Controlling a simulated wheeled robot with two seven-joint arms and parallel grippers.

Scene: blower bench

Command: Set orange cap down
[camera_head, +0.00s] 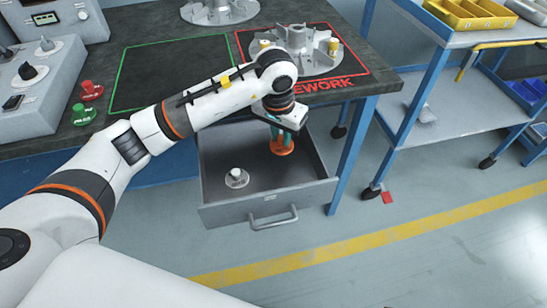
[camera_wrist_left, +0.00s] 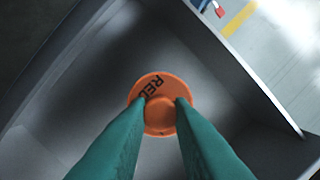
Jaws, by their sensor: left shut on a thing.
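The orange cap (camera_head: 282,149) is a round disc with a knob, inside the open drawer (camera_head: 224,213) under the bench, toward its right back. In the left wrist view the cap (camera_wrist_left: 161,83) shows dark letters, partly covered by my fingers. My left gripper (camera_head: 280,136) points down into the drawer, its green fingers shut on the cap's knob. The left wrist view shows the fingertips (camera_wrist_left: 161,106) on either side of the knob. I cannot tell whether the cap touches the drawer floor. My right gripper is not in view.
A white knobbed cap (camera_head: 236,178) sits in the drawer, left of the orange cap. A grey impeller (camera_head: 300,45) stands in the red-outlined rework area; the green-outlined area (camera_head: 165,72) is bare. Red (camera_head: 91,90) and green (camera_head: 83,114) pieces lie left. A blue-framed cart (camera_head: 480,100) stands right.

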